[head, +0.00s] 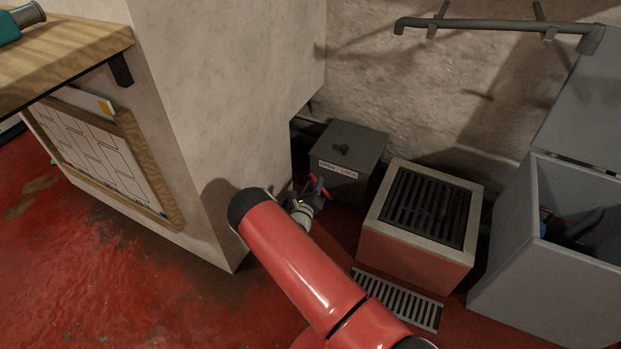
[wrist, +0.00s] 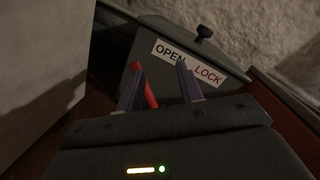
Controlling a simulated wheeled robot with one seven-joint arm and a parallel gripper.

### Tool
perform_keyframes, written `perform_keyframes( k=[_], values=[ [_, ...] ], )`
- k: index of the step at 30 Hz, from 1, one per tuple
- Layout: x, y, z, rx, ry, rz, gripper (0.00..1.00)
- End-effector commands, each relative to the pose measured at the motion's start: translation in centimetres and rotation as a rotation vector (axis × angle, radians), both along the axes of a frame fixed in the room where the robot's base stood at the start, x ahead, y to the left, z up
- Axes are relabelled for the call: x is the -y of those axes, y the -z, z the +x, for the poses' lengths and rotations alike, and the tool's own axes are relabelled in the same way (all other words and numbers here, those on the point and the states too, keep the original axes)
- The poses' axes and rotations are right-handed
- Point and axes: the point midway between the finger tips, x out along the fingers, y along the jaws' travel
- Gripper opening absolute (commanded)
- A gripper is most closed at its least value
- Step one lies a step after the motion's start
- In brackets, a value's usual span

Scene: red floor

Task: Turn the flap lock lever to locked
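A grey-green box (head: 352,147) with a dark knob on its lid stands in the corner by the wall. Its front carries a white label (head: 338,170) reading OPEN on the left and LOCK on the right; the label also shows in the wrist view (wrist: 188,62). The red lever (wrist: 150,94) is below the label, towards the OPEN side, between my fingers and close to the left one. My gripper (wrist: 158,66) is open at the box front; I cannot tell whether a finger touches the lever. In the head view my gripper (head: 316,188) partly hides the lever.
A low block with a dark grate (head: 427,208) stands right of the box, with a floor drain (head: 398,298) before it. A grey open bin (head: 550,262) is at the far right. A pale wall block (head: 215,120) rises close on the left. Red floor is clear at lower left.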

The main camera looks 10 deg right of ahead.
Motion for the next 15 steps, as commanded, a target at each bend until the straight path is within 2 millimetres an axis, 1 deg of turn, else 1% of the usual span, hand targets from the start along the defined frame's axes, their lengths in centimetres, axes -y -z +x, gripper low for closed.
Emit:
perform_keyframes(
  k=[1,3,4,8,15],
  values=[
    [-0.6,1.7,-0.2,-0.023,-0.041,-0.035,0.37],
    [-1.3,3.0,-0.3,-0.042,-0.081,-0.065,0.37],
    [-1.5,3.3,-0.2,-0.047,-0.092,-0.072,0.37],
    [-1.4,3.9,0.4,-0.055,-0.109,-0.084,0.37],
    [0.0,3.9,3.9,-0.053,-0.104,-0.081,0.37]
  ],
)
